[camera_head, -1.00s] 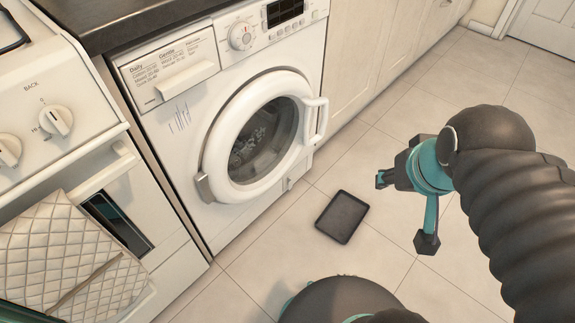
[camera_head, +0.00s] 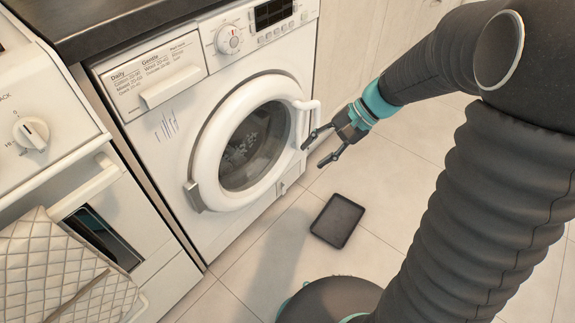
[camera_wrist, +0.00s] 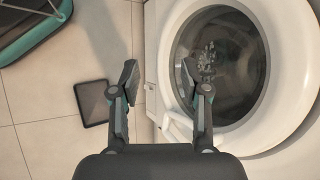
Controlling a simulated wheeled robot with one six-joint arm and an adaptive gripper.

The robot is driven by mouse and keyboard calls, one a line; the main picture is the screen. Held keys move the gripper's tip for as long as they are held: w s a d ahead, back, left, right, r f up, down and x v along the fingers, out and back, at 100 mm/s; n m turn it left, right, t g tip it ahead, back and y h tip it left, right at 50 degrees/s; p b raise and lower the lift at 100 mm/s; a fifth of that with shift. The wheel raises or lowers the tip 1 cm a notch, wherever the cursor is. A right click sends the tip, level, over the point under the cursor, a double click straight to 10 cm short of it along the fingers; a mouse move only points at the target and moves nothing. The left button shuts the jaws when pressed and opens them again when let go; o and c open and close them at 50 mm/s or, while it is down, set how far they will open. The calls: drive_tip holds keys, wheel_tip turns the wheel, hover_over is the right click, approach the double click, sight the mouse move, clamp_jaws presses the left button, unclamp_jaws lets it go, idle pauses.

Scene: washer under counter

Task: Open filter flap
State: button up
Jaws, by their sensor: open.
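The white washer (camera_head: 235,235) stands under the counter with its round door (camera_head: 207,145) shut. A small raised tab (camera_head: 283,187), which looks like part of the filter flap, shows low on the washer's front, right of the door's bottom. The flap's outline is too faint to tell, but it looks shut. My gripper (camera_head: 314,156) is open and empty, in front of the washer's right side, near the door handle (camera_head: 306,112) and higher than the tab. In the wrist view my gripper (camera_wrist: 159,68) has its fingers spread, with the washer's white front and door beyond them.
A dark shallow tray (camera_head: 338,220) lies on the tiled floor in front of the washer. The door handle sticks out close to my gripper. An oven (camera_head: 60,160) with a quilted cloth (camera_head: 60,270) stands at left. The floor right of the tray is clear.

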sight(284, 190)
drive_tip(key=w+a+f+m+t+y, duration=0.1)
drive_tip(key=w+f+m+y, duration=0.3)
drive_tip(key=w+f, duration=0.5)
drive_tip(key=w+a+f+m+t+y, duration=0.15)
drive_tip(key=w+f+m+y, duration=0.3)
drive_tip(key=f, duration=0.85)
drive_tip(key=d+f+m+t, duration=0.1)
drive_tip(key=f+m+t, duration=0.2)
drive_tip(key=f, duration=0.6)
drive_tip(key=d+f+m+t+h+b, duration=0.1)
drive_tip(key=d+f+m+t, duration=0.1)
drive_tip(key=f, duration=0.7)
drive_tip(key=d+f+m+t+h, duration=0.1)
drive_tip(key=d+f+m+t, duration=0.1)
drive_tip(key=f+m+t, duration=0.3)
wheel_tip(284, 190, down, 4)
drive_tip(key=shift+f+m, duration=0.25)
drive_tip(key=shift+m, duration=0.5)
drive_tip(key=x, duration=1.3)
drive_tip(key=shift+w+a+f, duration=0.15)
drive_tip(key=shift+w+a, duration=0.1)
drive_tip(key=shift+a, duration=0.05)
clamp_jaws()
